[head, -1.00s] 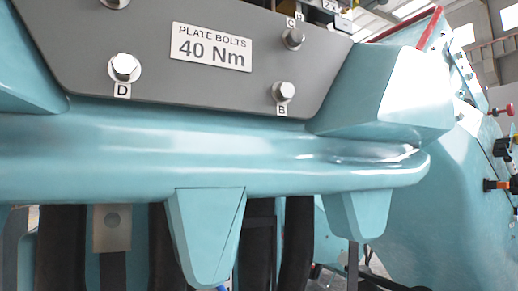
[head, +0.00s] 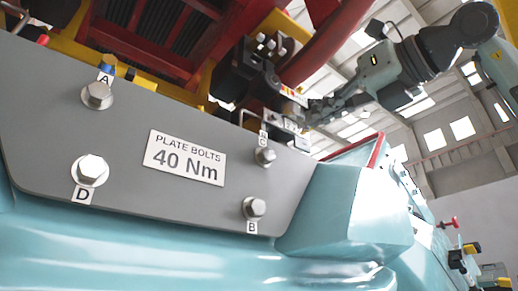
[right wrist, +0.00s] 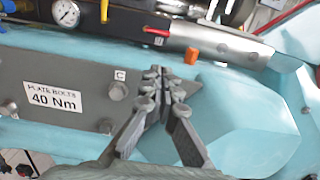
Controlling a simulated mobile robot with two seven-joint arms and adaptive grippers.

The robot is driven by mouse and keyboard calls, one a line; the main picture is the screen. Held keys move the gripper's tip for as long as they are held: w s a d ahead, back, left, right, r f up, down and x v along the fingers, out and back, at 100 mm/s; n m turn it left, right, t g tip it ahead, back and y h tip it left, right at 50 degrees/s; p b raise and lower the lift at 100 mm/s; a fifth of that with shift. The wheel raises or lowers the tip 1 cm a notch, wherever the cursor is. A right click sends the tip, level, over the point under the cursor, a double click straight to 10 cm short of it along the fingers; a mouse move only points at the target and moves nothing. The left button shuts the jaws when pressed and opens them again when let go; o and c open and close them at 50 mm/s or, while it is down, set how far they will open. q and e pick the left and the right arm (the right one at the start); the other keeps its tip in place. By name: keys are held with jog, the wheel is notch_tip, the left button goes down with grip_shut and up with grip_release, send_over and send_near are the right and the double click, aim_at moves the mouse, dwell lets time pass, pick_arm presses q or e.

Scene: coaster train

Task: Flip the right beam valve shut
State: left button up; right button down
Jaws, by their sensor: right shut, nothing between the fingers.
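My right gripper (head: 297,112) is at the upper right of the head view, its arm coming in from the right above the teal body. In the right wrist view its fingers (right wrist: 163,78) are shut and empty. The fingertips appear apart from these parts. I cannot tell for certain which one is the right beam valve, or whether it is shut. My left gripper is not in view.
A grey plate (head: 112,140) with bolts and a "40 Nm" label (head: 185,158) is on the teal body (head: 345,208). A pressure gauge (right wrist: 66,13) sits by the beam. A red knob (head: 448,222) projects at the far right. Red framework (head: 180,40) stands behind.

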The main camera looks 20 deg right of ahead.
aim_at(282, 144)
jog(key=x, duration=0.9)
jog(key=shift+w+a, duration=0.15)
jog(key=shift+w, duration=0.25)
jog(key=p+x, duration=0.1)
jog(key=x, duration=0.5)
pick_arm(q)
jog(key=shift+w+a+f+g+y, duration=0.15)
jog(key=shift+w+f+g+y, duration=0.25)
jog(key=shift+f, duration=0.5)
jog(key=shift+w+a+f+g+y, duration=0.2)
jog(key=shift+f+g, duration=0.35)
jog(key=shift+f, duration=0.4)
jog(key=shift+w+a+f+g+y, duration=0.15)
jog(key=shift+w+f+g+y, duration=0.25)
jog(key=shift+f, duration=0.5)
pick_arm(e)
jog(key=shift+w+a, duration=0.15)
jog(key=shift+w, duration=0.45)
